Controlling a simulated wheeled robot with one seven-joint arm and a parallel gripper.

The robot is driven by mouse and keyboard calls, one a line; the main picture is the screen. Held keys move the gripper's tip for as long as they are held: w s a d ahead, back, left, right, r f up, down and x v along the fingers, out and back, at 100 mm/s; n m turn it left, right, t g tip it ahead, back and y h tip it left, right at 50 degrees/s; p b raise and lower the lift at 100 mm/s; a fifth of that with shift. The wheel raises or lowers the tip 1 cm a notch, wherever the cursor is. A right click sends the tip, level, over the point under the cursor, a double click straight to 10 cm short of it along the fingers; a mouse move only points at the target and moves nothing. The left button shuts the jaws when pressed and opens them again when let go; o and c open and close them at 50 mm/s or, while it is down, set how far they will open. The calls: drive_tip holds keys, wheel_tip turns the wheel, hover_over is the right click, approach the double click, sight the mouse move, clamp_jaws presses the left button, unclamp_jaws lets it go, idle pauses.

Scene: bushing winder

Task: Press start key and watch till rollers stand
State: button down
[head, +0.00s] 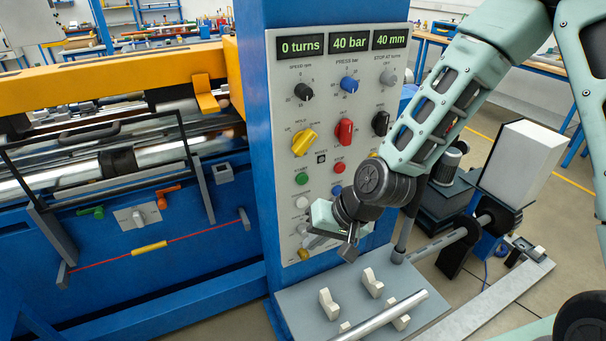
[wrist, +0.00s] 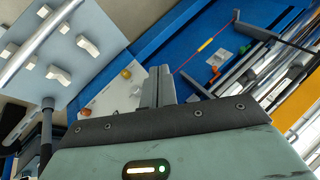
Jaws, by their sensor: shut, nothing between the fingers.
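The control panel (head: 330,60) on the blue column carries knobs and push buttons. A green button (head: 302,180) sits at its left and a red button (head: 339,168) right of it; the labels are too small to read, so I cannot tell which is the start key. The displays read 0 turns (head: 299,47), 40 bar and 40 mm. Shiny rollers (head: 60,178) lie at the left behind a black-framed guard; I cannot tell whether they turn. My gripper (head: 348,252) is shut and empty in front of the panel's lower part. In the wrist view its closed fingers (wrist: 158,85) point toward the panel.
A grey shelf (head: 300,300) with white levers (head: 371,283) and a metal bar juts out below the panel. A red cord with a yellow sleeve (head: 149,248) runs along the blue machine front. A post and shaft stand right of my gripper. Floor shows at the right.

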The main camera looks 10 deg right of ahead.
sight(302, 179)
drive_tip(key=w+d+m+t+p, duration=0.2)
drive_tip(key=w+d+m+t, duration=0.2)
drive_tip(key=w, duration=0.5)
drive_tip(key=d+m, duration=0.2)
drive_tip(key=m, duration=0.1)
drive_tip(key=shift+w+f+t, duration=0.25)
drive_tip(key=shift+t, duration=0.05)
drive_tip(key=shift+w, duration=0.1)
drive_tip(key=shift+w+a+p, duration=0.1)
drive_tip(key=shift+w+a, duration=0.2)
drive_tip(key=shift+w, duration=1.1)
drive_tip(key=shift+w+a+p, duration=0.1)
drive_tip(key=shift+w+a, duration=0.25)
drive_tip(key=shift+w, duration=1.05)
drive_tip(key=shift+w+a+p, duration=0.1)
drive_tip(key=shift+w+a, duration=0.2)
drive_tip(key=shift+w, duration=1.1)
drive_tip(key=shift+w, duration=0.15)
drive_tip(key=shift+w+a, duration=0.1)
drive_tip(key=shift+w, duration=0.15)
